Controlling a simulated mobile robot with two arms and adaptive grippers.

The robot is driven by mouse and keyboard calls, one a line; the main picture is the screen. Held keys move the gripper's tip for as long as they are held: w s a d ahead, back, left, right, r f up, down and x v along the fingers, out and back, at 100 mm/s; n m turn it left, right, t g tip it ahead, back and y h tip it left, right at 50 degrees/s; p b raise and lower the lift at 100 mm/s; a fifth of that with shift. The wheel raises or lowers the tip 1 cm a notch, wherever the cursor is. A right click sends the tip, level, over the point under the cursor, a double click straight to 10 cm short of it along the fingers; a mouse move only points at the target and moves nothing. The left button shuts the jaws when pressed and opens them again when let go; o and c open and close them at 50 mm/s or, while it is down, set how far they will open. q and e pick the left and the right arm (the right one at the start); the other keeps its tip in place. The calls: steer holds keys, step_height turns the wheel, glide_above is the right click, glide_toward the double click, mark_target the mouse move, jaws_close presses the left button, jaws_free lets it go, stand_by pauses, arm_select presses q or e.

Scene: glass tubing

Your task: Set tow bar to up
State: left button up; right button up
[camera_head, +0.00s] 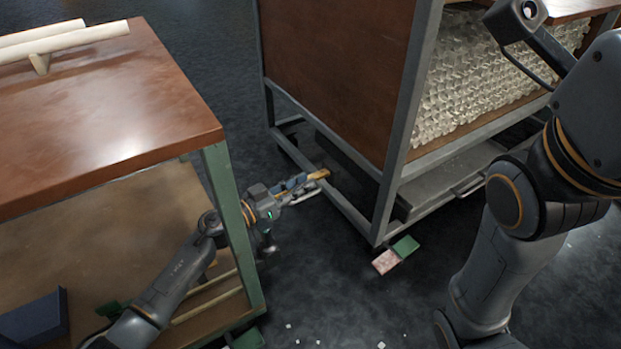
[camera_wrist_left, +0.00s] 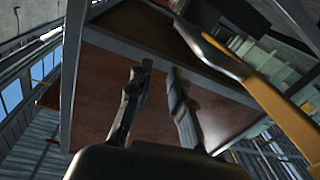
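The tow bar shows in the left wrist view as a yellow-orange bar with a dark grey end (camera_wrist_left: 262,95), running diagonally along the right side. In the head view a small yellow piece (camera_head: 318,174), likely the same bar, lies at the lower frame of the cart (camera_head: 352,205). My left gripper (camera_head: 303,188) is low beside it, close to the cart's frame. In the left wrist view its two fingers (camera_wrist_left: 160,78) stand apart with nothing seen between them, and the bar is to their right.
The cart holds many glass tubes (camera_head: 475,75). A brown-topped table (camera_head: 100,110) with a green leg (camera_head: 232,215) stands left, close to my left arm. Pale tubes (camera_head: 65,40) lie on it. A green and pink block (camera_head: 396,255) and small white bits lie on the dark floor.

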arm_select(q)
steer(key=v, duration=0.9)
steer(key=shift+c, duration=0.2)
